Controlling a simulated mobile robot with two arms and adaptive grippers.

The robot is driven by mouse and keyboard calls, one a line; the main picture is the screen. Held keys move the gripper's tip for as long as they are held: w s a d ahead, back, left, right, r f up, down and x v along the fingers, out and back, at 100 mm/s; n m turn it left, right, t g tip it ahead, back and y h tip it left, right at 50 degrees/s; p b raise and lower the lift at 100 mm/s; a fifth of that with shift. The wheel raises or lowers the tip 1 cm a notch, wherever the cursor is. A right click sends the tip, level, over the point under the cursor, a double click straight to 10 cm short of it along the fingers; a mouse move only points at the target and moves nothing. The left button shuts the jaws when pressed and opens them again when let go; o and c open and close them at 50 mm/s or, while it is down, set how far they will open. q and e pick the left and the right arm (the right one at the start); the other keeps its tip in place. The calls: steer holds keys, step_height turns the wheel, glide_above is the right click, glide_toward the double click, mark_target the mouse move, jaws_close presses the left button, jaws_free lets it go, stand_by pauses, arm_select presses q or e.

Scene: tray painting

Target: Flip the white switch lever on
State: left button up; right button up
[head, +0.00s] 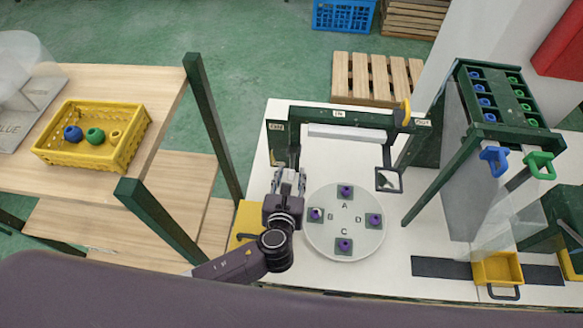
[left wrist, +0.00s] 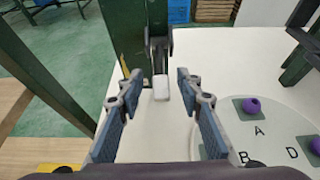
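A small white block, which looks like the switch lever (left wrist: 160,87), shows in the left wrist view at the lower end of a dark bracket on a green post. It stands ahead of my left gripper (head: 289,174), between the lines of its two fingers. The fingers are apart and nothing is held; I see no contact with the lever. In the head view the gripper is beside the foot of the green frame (head: 345,114), and I cannot make out the lever there. My right gripper is not in view.
A round white plate (head: 345,253) with several purple pegs on dark squares, marked A to D, lies right of my left gripper. A yellow crate (head: 60,150) stands on the left wooden table. A yellow bin (head: 497,269) and green rack (head: 500,95) stand at right.

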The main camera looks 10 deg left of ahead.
mark_target(292, 167)
arm_select(q)
steer(key=shift+x, duration=1.1)
steer(key=shift+w, duration=0.15)
steer(key=c, duration=0.8)
jaws_close()
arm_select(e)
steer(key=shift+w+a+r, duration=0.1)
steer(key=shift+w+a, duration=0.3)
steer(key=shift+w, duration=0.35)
